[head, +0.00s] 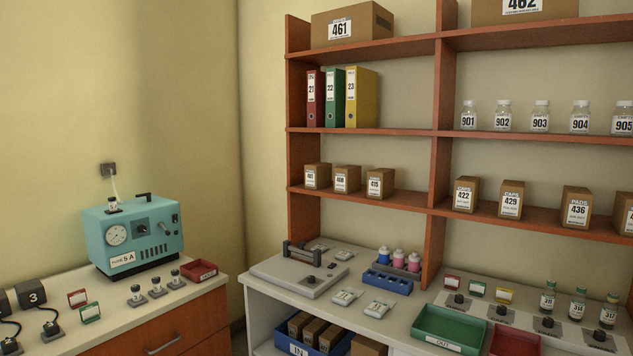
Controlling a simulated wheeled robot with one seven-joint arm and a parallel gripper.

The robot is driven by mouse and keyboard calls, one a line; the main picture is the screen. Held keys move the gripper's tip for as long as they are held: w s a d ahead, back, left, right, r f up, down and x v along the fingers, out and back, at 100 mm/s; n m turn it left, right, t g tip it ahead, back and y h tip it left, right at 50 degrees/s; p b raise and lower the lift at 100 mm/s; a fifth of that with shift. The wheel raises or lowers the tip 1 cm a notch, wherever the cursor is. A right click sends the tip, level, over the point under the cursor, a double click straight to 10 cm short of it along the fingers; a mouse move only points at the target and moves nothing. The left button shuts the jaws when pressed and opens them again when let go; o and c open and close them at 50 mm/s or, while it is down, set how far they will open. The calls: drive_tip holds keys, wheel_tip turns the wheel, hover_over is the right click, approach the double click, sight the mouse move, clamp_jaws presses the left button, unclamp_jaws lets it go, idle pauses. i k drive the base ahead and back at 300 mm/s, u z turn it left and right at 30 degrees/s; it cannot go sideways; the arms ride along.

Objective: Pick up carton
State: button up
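Several small brown cartons with white labels stand upright on the lower shelf. On its left part are carton 401 or similar (317,176), its number hard to read, a middle carton (347,178) and carton 415 (380,183). On its right part are carton 422 (466,194), carton 429 (510,199) and carton 436 (576,206), with another cut off at the right edge (624,213). More brown cartons (315,330) lie in the blue IN bin (339,346) below the counter. My gripper is not in view.
Large boxes 461 (352,24) and 462 (524,10) sit on top. Binders (334,98) and jars (540,117) fill the middle shelf. The counter holds a flat device (300,271), a green OUT tray (449,328) and vials (578,303). A teal machine (133,235) stands left.

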sight(318, 175)
drive_tip(key=u, duration=0.65)
drive_tip(key=i, duration=0.7)
drive_tip(key=u, duration=0.45)
drive_tip(key=i, duration=1.2)
drive_tip(key=z, duration=1.15)
drive_tip(key=i, duration=0.85)
drive_tip(key=z, duration=0.9)
